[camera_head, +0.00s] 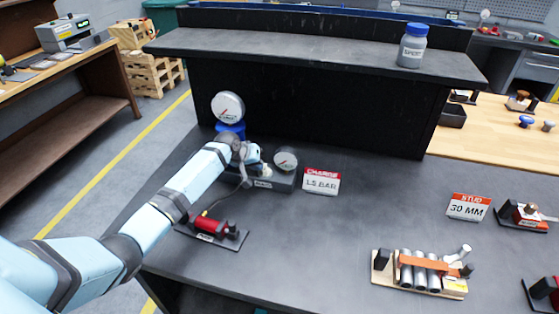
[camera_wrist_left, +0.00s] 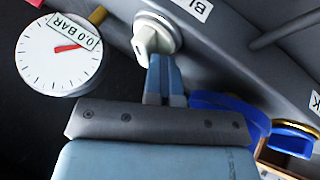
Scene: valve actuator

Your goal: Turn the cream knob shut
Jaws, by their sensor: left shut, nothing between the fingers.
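The cream knob (camera_wrist_left: 152,38) shows at the top of the left wrist view, with a raised grip bar across its face. It is mounted on a grey block, whose lower part (camera_head: 264,184) shows in the head view. My left gripper (camera_wrist_left: 164,62) is shut and empty, its fingertips right at the knob's lower edge; I cannot tell whether they touch it. In the head view my left gripper (camera_head: 255,163) covers much of the knob area. A small round gauge (camera_head: 286,160) sits beside the knob; in the left wrist view the gauge (camera_wrist_left: 62,55) carries a "0.0 BAR" label. My right gripper is out of view.
A larger gauge (camera_head: 228,107) with a blue part (camera_head: 231,130) stands behind my left wrist. A "CHARGE 1.5 BAR" sign (camera_head: 321,181) stands to the right. A red cylinder on a plate (camera_head: 211,227) lies nearer. The table middle is clear.

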